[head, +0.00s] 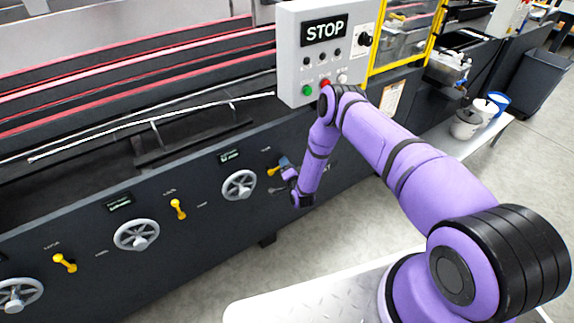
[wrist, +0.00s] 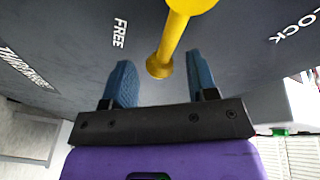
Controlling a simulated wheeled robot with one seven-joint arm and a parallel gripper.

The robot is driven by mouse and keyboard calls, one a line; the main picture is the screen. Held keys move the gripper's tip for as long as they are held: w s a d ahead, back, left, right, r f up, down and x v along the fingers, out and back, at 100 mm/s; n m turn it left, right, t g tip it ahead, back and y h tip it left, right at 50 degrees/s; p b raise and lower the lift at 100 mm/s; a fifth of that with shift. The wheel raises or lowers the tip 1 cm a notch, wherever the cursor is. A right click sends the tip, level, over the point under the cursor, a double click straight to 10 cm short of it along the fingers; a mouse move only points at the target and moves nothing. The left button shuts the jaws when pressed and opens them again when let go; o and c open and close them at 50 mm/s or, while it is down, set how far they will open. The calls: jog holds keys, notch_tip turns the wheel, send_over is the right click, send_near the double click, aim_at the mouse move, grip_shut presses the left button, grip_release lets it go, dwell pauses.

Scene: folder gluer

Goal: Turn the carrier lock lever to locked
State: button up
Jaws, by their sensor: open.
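The carrier lock lever is a yellow lever with a round knob and a round hub. In the wrist view the lever (wrist: 173,38) slants from its hub, between my fingers, to the knob at the top edge. The word FREE (wrist: 119,33) is to its left and LOCK (wrist: 297,27) to its right. My gripper (wrist: 160,64) is open, with one blue finger on each side of the hub and visible gaps. In the head view the lever (head: 272,171) shows just left of my gripper (head: 286,163), which partly hides it. Contact cannot be told.
More yellow levers (head: 177,209) and grey handwheels (head: 137,234) line the dark machine panel to the left. A grey control box (head: 325,60) with a STOP sign stands above my gripper. A light tread-plate surface (head: 300,292) is below. Floor is clear between panel and plate.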

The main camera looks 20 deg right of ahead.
jog(key=shift+w, duration=0.45)
grip_shut()
jog(key=shift+r, duration=0.1)
